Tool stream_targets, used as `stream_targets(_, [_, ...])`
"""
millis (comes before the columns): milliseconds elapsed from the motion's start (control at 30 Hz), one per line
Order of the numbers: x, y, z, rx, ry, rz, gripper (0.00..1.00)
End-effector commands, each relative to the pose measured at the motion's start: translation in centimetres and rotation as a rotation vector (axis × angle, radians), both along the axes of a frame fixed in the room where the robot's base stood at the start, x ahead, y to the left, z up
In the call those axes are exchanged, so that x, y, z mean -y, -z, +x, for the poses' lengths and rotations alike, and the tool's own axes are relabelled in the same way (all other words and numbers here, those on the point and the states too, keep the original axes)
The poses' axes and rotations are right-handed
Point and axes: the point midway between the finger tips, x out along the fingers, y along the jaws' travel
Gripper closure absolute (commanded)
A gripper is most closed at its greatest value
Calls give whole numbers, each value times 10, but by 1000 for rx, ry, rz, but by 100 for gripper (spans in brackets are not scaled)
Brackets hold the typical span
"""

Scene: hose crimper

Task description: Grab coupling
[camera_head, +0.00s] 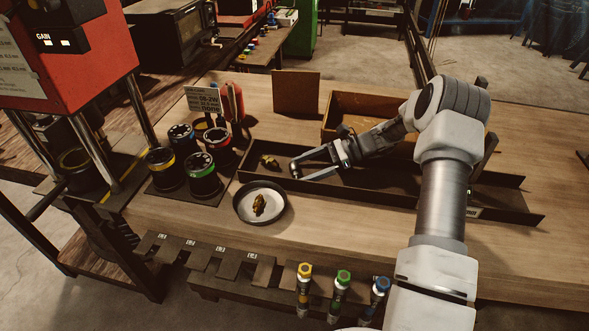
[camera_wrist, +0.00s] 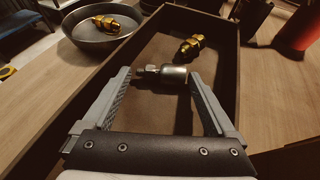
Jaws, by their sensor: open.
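A silver coupling (camera_wrist: 172,75) with a narrower end at left lies on the floor of the long dark tray (camera_wrist: 228,62). In the wrist view it sits between or just beyond my fingertips, crosswise to them; I cannot tell whether either finger touches it. My gripper (camera_wrist: 160,76) is open, one finger on each side. In the head view my gripper (camera_head: 299,170) reaches into the left part of the tray (camera_head: 400,199) from the right. A brass fitting (camera_wrist: 190,48) lies in the tray beyond the silver coupling; it also shows in the head view (camera_head: 269,161).
A round dish (camera_head: 283,217) with another brass fitting (camera_head: 258,204) stands in front of the tray. Several dark coloured-ring cylinders (camera_head: 203,175) stand at left, near a red machine (camera_head: 75,50). An open wooden box (camera_head: 365,100) is behind the tray. Bare table lies at right.

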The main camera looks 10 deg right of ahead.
Motion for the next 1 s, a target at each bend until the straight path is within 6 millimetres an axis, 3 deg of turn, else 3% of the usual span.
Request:
stream_targets(100, [0,0,0,0,0,0,10])
stream_targets(500, [0,0,0,0,-1,0,80])
stream_targets(800, [0,-3,0,1,-1,1,81])
stream_targets(1000, [0,-20,0,3,-1,0,81])
